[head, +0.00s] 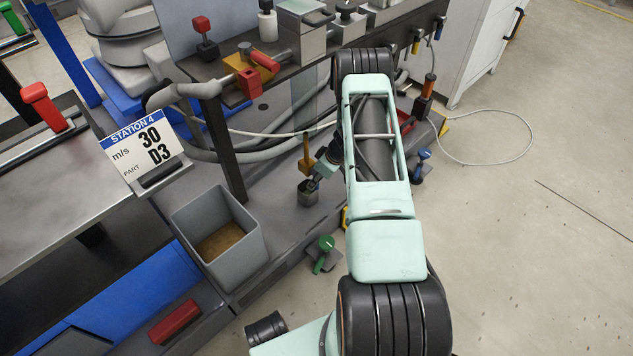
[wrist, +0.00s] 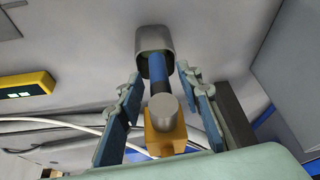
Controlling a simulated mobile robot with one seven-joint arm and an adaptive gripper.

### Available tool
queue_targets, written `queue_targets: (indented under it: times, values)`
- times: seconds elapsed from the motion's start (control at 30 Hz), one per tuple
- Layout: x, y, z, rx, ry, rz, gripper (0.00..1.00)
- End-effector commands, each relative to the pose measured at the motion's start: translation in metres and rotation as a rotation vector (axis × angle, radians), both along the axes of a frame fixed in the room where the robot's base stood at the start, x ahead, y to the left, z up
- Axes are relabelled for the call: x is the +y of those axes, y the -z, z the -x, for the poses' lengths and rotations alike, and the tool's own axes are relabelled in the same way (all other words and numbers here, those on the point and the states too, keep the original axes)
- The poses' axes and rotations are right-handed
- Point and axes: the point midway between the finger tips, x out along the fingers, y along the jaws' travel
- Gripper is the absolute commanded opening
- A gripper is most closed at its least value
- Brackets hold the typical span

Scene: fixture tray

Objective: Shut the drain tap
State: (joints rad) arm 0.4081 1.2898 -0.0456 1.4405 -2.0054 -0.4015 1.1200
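The tap that I take for the drain tap has a yellow upright part (head: 307,150) under the bench, in the middle of the head view. A grey block (head: 308,193) sits just in front of it. In the wrist view a yellow-orange block with a silver round end (wrist: 165,108) lies between my fingers. A blue shaft (wrist: 158,72) runs from it toward a grey housing (wrist: 155,38). My gripper (head: 314,180) reaches down beside these parts. In the wrist view my gripper (wrist: 158,90) is open, one finger on each side, with gaps visible. Contact is not clear.
A grey open bin (head: 218,235) stands left of the gripper. A green-handled valve (head: 323,250) is nearer, and a blue-handled one (head: 422,160) is to the right. White hose (head: 275,133) runs behind.

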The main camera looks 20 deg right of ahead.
Motion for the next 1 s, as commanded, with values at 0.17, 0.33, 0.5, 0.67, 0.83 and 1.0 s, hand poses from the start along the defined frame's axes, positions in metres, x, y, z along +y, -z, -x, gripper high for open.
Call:
queue_targets:
  times: [0.17,0.33,0.5,0.67,0.83,1.0]
  values:
    - [0.0004,0.0011,-0.0008,0.000,0.000,0.000,0.33]
    - [0.0004,0.0009,-0.0008,0.000,0.000,0.000,0.26]
    - [0.0003,0.0008,-0.0009,0.000,0.000,0.001,0.08]
    - [-0.0001,0.0007,-0.0010,0.000,0.000,0.001,0.00]
    - [-0.0003,0.0005,-0.0012,-0.001,0.001,0.002,0.00]
    - [0.0006,0.0002,0.0000,0.000,0.001,-0.004,0.00]
